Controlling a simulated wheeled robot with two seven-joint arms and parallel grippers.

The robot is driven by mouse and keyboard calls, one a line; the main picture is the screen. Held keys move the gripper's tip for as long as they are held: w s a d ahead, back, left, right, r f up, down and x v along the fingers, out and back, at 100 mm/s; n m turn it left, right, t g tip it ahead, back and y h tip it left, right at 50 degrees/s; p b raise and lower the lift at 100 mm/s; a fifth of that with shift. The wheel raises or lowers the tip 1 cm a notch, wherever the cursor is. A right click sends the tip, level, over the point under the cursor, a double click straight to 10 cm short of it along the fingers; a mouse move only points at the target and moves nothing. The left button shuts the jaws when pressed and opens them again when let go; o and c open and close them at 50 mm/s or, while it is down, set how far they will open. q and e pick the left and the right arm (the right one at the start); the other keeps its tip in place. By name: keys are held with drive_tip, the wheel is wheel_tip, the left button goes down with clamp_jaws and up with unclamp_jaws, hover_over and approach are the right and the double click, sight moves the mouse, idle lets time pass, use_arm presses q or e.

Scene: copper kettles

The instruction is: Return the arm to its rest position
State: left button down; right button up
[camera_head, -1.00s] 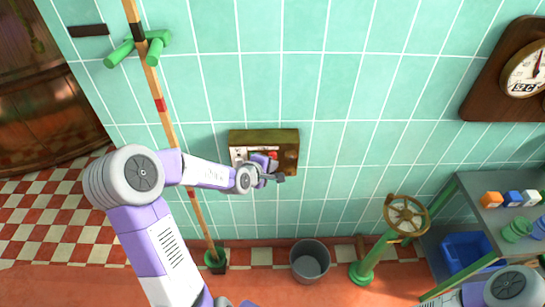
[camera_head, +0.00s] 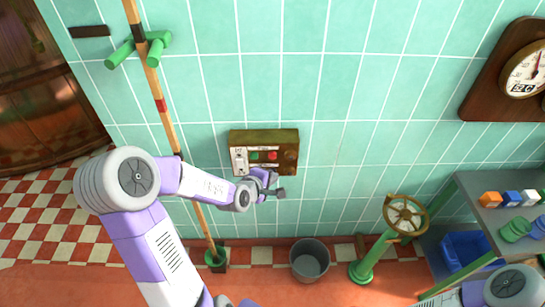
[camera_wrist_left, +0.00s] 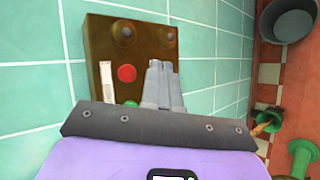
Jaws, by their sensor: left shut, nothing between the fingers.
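My left arm comes in from the left in the head view. My left gripper (camera_head: 280,192) is shut and empty, just below the control box on the tiled wall. The control box (camera_head: 290,140) is dark olive, with a pale label, a green button (camera_head: 254,156) and a red button (camera_head: 272,155). In the left wrist view the shut grey fingers (camera_wrist_left: 163,88) stand in front of the box (camera_wrist_left: 150,38), beside its red button (camera_wrist_left: 127,73). The fingers appear apart from the box. In the head view my right arm shows only in part at the bottom right, and its gripper is out of view.
A grey bucket (camera_head: 310,275) stands on the floor by the wall. A green stand with a brass handwheel (camera_head: 405,214) is right of it. A shelf (camera_head: 470,190) with coloured blocks stands at the right. A wooden pole (camera_head: 170,130) leans on the wall behind my left arm.

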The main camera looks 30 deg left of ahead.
idle(0.6)
use_arm(q)
drive_tip(key=s+d+f+m+g+h, duration=0.2)
drive_tip(key=s+d+f+m, duration=0.1)
drive_tip(key=d+f, duration=0.35)
drive_tip(key=s+d+f+m+g+h, duration=0.1)
drive_tip(key=s+d+f+m+g, duration=0.3)
drive_tip(key=f, duration=0.3)
drive_tip(key=s+d+f+m+g, duration=0.5)
drive_tip(key=s+d+f+m, duration=0.4)
drive_tip(key=s+f, duration=0.2)
drive_tip(key=shift+s+f+h, duration=0.3)
drive_tip(key=shift+s+f, duration=0.05)
drive_tip(key=shift+s, duration=0.85)
